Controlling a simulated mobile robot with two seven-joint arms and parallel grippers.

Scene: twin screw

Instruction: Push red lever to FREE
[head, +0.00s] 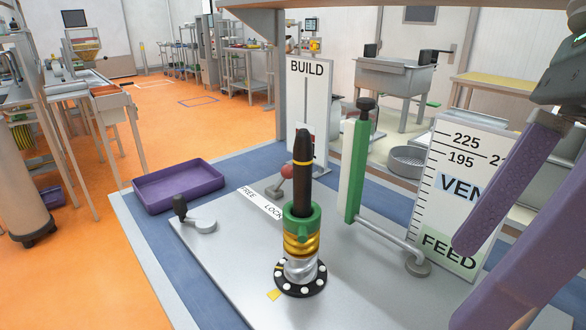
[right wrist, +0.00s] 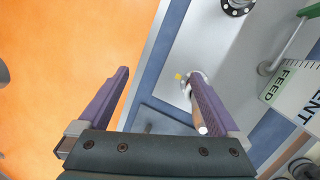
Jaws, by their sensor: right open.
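The red lever (head: 287,171) has a red ball knob on a short grey arm, behind the black and gold screw column (head: 303,190) in the head view. Its FREE/LOCK label (head: 262,203) lies on the plate just in front, with FREE at left and LOCK at right. The knob stands nearer the LOCK side. My right gripper (head: 462,283) has purple fingers apart at the right of the head view, well away from the lever. In the right wrist view the gripper (right wrist: 160,75) is open, and I cannot make out the red lever there. My left gripper is not in view.
A black-knobbed crank (head: 201,223) sits left on the grey plate. A green and white post (head: 356,170) with a rod stands right of the column. A BUILD board (head: 306,105) stands behind; a VENT/FEED panel (head: 456,195) stands right. A purple tray (head: 178,186) lies left.

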